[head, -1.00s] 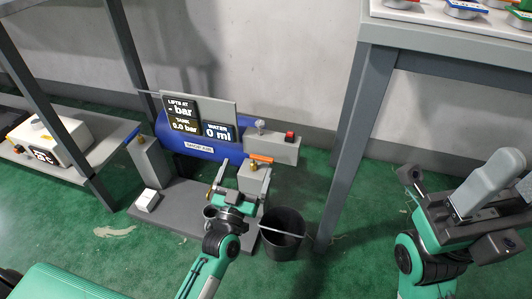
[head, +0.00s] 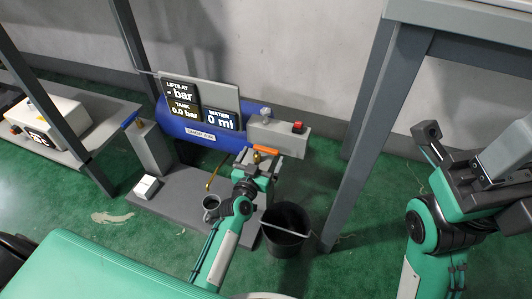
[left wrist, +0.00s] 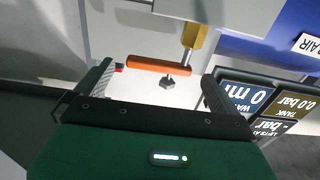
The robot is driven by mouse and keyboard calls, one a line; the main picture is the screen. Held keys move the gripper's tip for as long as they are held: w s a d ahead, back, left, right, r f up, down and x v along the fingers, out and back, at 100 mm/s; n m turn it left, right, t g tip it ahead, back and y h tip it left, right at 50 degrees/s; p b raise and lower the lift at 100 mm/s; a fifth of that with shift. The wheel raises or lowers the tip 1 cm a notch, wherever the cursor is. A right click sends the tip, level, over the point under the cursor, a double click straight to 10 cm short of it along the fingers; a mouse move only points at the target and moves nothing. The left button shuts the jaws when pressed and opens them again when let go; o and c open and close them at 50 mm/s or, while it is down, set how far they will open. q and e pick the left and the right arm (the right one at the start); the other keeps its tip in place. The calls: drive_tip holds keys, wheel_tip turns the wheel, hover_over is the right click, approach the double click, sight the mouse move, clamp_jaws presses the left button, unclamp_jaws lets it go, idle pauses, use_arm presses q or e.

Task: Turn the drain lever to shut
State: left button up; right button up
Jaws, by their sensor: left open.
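My left gripper (head: 257,172) is open close to this lever. In the left wrist view its fingers (left wrist: 155,82) stand apart on either side of the lever, and I see no grip on it. My right gripper (head: 465,150) is far to the right, away from the tank.
A blue lever (head: 130,119) tops a grey post at left. A brass pipe (head: 212,172) ends above a small cup (head: 210,202). A black bucket (head: 285,228) stands right of the base plate. Signs read 0.0 bar and 0 ml. A grey table leg (head: 362,130) stands right.

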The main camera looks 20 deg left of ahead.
sight(265, 152)
use_arm(q)
drive_tip(key=shift+w+d+b, duration=0.1)
drive_tip(key=shift+w+b, duration=0.45)
drive_tip(key=shift+w, duration=1.55)
drive_tip(key=c, duration=1.4)
